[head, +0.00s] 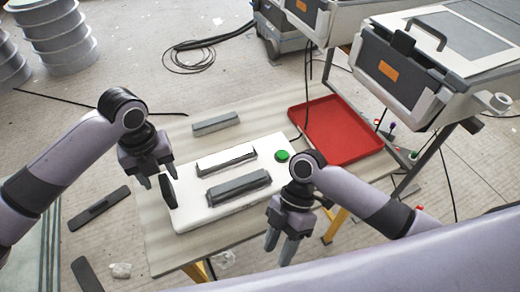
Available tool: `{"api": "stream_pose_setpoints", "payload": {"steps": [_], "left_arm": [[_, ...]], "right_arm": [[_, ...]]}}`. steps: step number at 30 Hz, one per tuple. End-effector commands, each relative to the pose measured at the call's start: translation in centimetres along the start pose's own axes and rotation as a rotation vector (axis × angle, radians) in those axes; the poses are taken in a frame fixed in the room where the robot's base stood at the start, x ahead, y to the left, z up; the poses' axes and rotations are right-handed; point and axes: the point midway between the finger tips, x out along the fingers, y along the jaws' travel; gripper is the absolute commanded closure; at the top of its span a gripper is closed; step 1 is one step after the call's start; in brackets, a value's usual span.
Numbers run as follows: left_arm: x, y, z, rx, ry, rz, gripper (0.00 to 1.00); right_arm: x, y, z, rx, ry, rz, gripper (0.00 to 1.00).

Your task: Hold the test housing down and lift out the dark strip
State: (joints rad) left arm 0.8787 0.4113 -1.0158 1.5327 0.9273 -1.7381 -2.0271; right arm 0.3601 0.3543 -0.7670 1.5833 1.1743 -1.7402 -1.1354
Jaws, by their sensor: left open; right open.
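The test housing (190,215) is a flat white block on the table, with a round green button (282,155) near its right end. A dark grey strip (238,187) lies along its near side. Behind it is a pale raised bar with a dark edge (226,159). My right gripper (281,244) is open and empty, in front of the housing's right end, fingers pointing down. I cannot tell whether either touches anything.
A grey bar (215,124) lies on the table (160,241) behind the housing. An empty red tray (337,149) sits at the table's right. Equipment cases (436,70) stand beyond it. Dark flat pieces (99,207) lie on the floor at left.

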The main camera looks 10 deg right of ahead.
Motion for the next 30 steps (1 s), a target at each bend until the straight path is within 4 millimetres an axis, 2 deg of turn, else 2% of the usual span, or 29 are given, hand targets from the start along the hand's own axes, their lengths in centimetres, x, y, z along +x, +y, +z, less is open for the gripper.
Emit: {"api": "stream_pose_setpoints", "payload": {"steps": [1,9,13,16,20,30], "left_arm": [[0.0,0.0,0.0,0.000,0.000,0.000,0.47],[0.0,0.0,0.0,0.000,0.000,0.000,0.47],[0.0,0.0,0.0,0.000,0.000,0.000,0.47],[0.1,0.0,0.0,0.000,0.000,0.000,0.47],[0.9,0.0,0.0,-0.001,0.002,0.002,0.47],[5.6,0.0,-0.1,0.000,0.003,0.001,0.47]], "right_arm": [[-2.0,1.2,0.0,-0.024,-0.017,0.017,0.57],[-12.1,8.5,-1.4,-0.019,-0.057,0.266,0.57],[-15.3,10.7,-2.1,0.001,-0.057,0.365,0.57],[-16.6,11.4,-2.4,0.009,-0.055,0.405,0.57],[-17.2,11.8,-2.5,0.013,-0.054,0.423,0.57],[-17.2,11.8,-2.5,0.013,-0.054,0.423,0.57]]}}
